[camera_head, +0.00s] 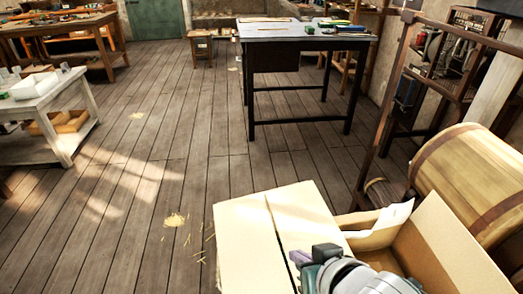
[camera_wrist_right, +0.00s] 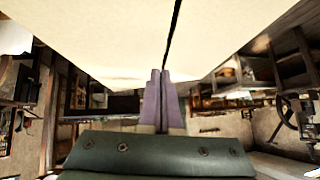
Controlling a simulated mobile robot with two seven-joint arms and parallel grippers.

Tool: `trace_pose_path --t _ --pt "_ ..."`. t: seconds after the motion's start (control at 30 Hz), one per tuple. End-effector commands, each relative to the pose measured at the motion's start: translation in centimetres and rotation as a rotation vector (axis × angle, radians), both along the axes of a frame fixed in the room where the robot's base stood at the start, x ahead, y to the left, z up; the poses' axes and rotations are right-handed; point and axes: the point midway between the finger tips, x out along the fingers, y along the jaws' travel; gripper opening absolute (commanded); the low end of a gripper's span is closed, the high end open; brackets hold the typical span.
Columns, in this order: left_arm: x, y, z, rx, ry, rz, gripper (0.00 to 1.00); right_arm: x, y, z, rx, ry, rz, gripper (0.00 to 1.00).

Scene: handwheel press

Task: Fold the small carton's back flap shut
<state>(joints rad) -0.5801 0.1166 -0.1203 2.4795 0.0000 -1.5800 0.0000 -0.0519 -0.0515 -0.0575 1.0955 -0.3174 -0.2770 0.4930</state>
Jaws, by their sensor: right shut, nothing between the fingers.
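A cardboard carton (camera_head: 245,240) stands at the bottom middle of the head view. Two pale panels show on its top with a dark narrow gap between them; which one is the back flap I cannot tell. My right gripper (camera_head: 299,258) is at the near end of this gap, over or against the right panel (camera_head: 303,214); contact is unclear. In the right wrist view the gripper's purple fingers (camera_wrist_right: 160,88) are together and empty, close to a pale cardboard surface (camera_wrist_right: 90,35) with a dark gap running through it. My left gripper is not in view.
An open cardboard box (camera_head: 445,245) with white paper (camera_head: 392,216) at its edge stands right of the panels. A wooden barrel (camera_head: 470,175) lies behind it. A dark-legged table (camera_head: 305,31) stands farther back. The plank floor (camera_head: 120,215) at left is mostly clear.

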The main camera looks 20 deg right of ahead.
Motion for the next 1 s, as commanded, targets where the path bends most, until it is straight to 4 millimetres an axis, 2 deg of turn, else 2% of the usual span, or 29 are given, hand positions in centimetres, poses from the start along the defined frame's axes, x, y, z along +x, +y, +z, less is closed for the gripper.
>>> trace_pose_path --t 0.03,0.17,0.4,0.67,0.87,1.0 --pt "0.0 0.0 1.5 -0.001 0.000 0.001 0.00 0.1 -0.1 1.5 0.000 -0.001 0.000 0.00" --pt "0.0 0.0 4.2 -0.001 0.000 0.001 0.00 0.5 -0.3 4.3 0.001 0.000 -0.001 0.00" --pt "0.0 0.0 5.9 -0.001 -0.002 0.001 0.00 -3.5 0.7 7.4 0.002 0.002 -0.001 0.00" --pt "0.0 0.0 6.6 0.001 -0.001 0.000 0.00 -6.0 1.3 9.7 0.001 0.001 -0.001 0.00" --pt "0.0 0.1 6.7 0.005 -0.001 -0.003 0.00 -6.4 1.4 10.1 0.000 0.001 -0.001 0.00" --pt "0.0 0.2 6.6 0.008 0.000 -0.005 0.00 -6.6 0.4 11.0 -0.028 0.035 0.003 0.00"
